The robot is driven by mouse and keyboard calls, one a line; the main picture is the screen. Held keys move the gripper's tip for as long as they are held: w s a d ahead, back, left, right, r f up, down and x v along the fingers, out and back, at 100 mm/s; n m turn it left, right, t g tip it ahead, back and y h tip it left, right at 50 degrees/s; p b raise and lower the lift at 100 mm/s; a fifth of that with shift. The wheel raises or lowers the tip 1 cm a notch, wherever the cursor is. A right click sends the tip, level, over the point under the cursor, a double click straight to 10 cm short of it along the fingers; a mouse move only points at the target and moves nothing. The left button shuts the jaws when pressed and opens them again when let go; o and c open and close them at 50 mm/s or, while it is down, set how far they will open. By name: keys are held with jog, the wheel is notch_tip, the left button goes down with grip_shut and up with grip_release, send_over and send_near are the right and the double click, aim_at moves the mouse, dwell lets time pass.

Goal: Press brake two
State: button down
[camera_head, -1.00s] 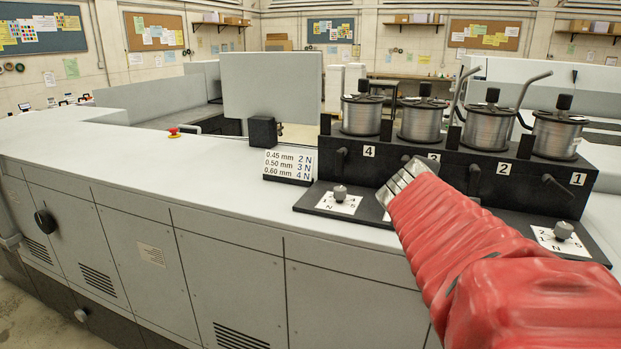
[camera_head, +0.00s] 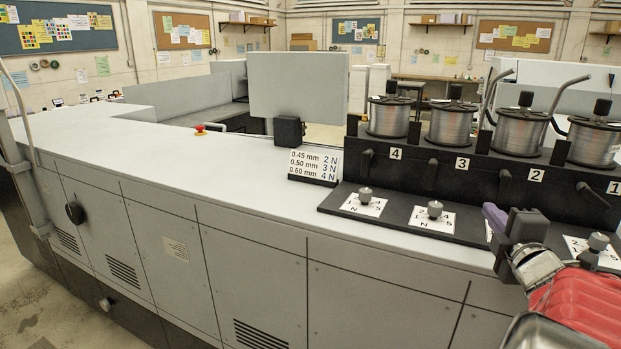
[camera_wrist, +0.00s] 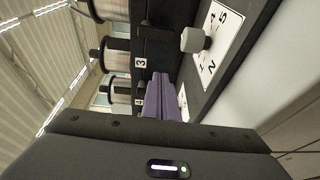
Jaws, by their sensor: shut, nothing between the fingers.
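The black rack carries label 2 (camera_head: 536,176), with a dark lever (camera_head: 505,187) sticking out just left of it, below a wire spool (camera_head: 518,131). I cannot tell from a marking which part is called the brake. My gripper (camera_head: 494,216) is in front of and below this lever, at the right of the head view. Its purple fingers are together and empty; they also show in the wrist view (camera_wrist: 165,98). They appear apart from the lever, though depth is hard to judge. The gripper hides most of the dial plate below label 2.
Similar levers stand by label 4 (camera_head: 396,153), label 3 (camera_head: 462,163) and label 1 (camera_head: 614,188). Knobbed dials (camera_head: 435,210) line the black ledge close to my gripper. A wire-size sign (camera_head: 315,166) stands at left.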

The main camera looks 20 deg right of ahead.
aim_at(503, 189)
jog(key=shift+s+a+t, duration=0.1)
jog(key=shift+s+t, duration=0.2)
jog(key=shift+s, duration=0.15)
jog(key=shift+w, duration=0.15)
jog(key=x, duration=0.9)
jog(key=shift+s+d, duration=0.3)
jog(key=shift+d, duration=0.25)
jog(key=shift+s+d, duration=0.3)
jog(key=shift+d, duration=0.25)
jog(key=shift+s+d, duration=0.45)
jog(key=shift+s, duration=0.15)
